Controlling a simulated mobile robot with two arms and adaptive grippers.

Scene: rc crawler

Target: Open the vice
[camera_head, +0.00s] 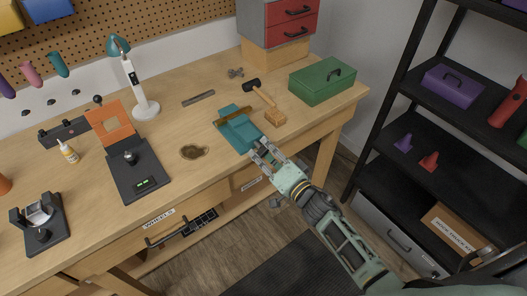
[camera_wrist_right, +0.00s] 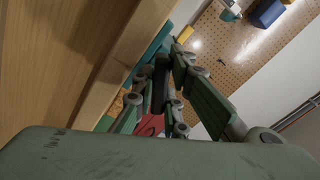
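The teal vice (camera_head: 240,134) sits at the front edge of the wooden workbench, with a brownish strip along its back jaw. My right gripper (camera_head: 263,150) is at the front end of the vice, its two fingers apart. In the right wrist view the fingers of my right gripper (camera_wrist_right: 163,85) stand either side of a dark upright piece, and part of the teal vice (camera_wrist_right: 155,45) shows behind. I cannot tell whether the fingers touch that piece. The vice's handle is not clearly visible in the head view. My left gripper is out of view.
A mallet (camera_head: 264,98) lies behind the vice, and a green toolbox (camera_head: 322,82) stands to its right. A dark stain (camera_head: 194,152), a black device with an orange panel (camera_head: 134,170) and a lamp (camera_head: 145,108) are to the left. A black shelf (camera_head: 450,125) stands at the right.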

